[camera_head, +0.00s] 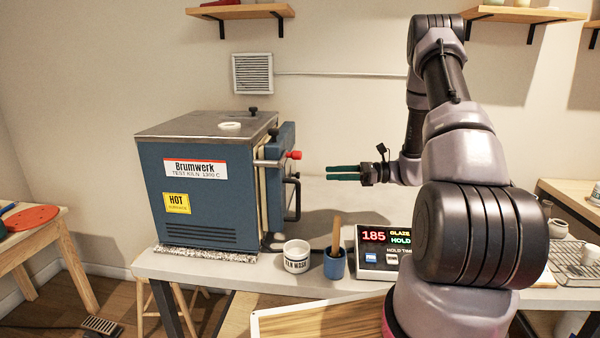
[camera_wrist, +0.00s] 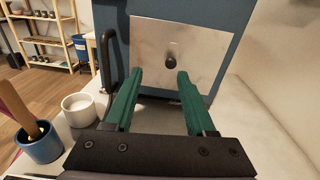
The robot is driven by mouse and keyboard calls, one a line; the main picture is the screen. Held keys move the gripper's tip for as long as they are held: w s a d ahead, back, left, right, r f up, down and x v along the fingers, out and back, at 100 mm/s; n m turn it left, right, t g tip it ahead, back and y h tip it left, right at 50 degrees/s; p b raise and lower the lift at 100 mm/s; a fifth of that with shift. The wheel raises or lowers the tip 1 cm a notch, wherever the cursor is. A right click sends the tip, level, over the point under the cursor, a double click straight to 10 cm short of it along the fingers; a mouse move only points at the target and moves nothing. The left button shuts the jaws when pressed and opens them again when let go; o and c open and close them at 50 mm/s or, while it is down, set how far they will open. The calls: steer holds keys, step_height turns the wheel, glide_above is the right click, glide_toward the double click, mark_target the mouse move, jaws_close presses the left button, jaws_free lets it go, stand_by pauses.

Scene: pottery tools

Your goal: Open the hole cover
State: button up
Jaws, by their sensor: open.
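The blue kiln (camera_head: 205,205) stands on the grey bench, with its door (camera_head: 285,180) on the right side. In the wrist view the door carries a bright metal plate (camera_wrist: 205,50) with a dark round knob (camera_wrist: 171,62), which looks like the hole cover; the hole itself is not visible. My gripper (camera_head: 328,172) is open and empty, its green fingers pointing left toward the door with a gap between. In the wrist view the knob appears between and just beyond the fingertips (camera_wrist: 160,73), a little right of centre.
A red-tipped latch (camera_head: 293,155) and a black handle (camera_head: 293,197) stick out from the door. A white pot (camera_head: 297,256), a blue cup (camera_head: 335,264) with a wooden tool and a controller (camera_head: 385,250) stand on the bench.

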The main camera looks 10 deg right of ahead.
steer(key=w+a+f, duration=0.1)
steer(key=w+a, duration=0.1)
steer(key=a, duration=0.2)
steer(key=w+a+f+m+t, duration=0.1)
steer(key=w+a, duration=0.1)
steer(key=a, duration=0.3)
steer(key=shift+w+a, duration=0.15)
steer(key=shift+w, duration=0.25)
jaws_close()
